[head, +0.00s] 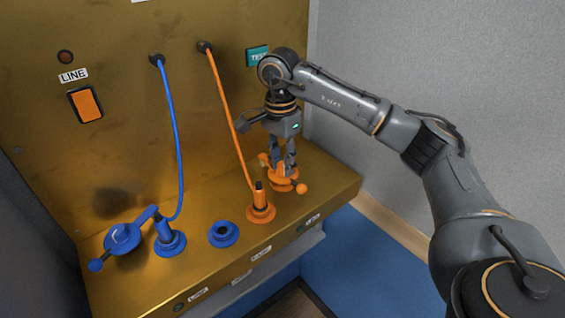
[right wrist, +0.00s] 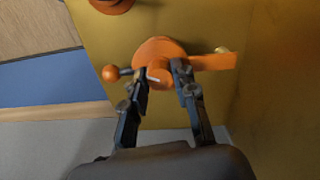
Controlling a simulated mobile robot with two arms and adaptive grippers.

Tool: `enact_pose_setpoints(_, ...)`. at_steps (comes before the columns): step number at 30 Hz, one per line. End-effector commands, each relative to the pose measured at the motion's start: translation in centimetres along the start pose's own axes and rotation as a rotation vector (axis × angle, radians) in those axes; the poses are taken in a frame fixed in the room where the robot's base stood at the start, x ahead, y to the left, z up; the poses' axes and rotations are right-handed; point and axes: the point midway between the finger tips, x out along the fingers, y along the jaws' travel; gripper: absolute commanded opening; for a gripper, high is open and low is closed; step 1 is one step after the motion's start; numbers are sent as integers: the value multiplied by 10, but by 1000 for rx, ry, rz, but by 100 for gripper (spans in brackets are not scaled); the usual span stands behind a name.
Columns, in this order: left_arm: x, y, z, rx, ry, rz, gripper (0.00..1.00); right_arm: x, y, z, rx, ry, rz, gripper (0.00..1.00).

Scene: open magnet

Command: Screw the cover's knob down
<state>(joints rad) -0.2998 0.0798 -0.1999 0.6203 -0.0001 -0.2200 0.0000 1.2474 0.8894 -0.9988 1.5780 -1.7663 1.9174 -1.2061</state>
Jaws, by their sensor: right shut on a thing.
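The orange cover (head: 284,184) with its knob sits at the right end of the brass shelf. In the right wrist view the orange knob (right wrist: 158,76) lies between my right fingertips, with a ball-ended arm to the left and a flat tab to the right. My right gripper (head: 284,168) points down from above and is shut on the knob. In the head view the fingers partly hide the knob. A blue cover (head: 122,238) with a ball-ended arm lies at the left end of the shelf. My left gripper is not in view.
An orange plug (head: 261,204) with its cable stands just left of the orange cover. A blue plug (head: 167,236) and an empty blue socket (head: 223,234) are farther left. The brass back panel carries an orange switch (head: 86,105) and a TEST label (head: 257,56).

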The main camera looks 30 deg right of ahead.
Motion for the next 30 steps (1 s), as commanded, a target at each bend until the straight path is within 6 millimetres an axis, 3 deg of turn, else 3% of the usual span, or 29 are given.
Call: enact_pose_setpoints(30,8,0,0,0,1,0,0,0,-1,-2,964,-36,0,0)
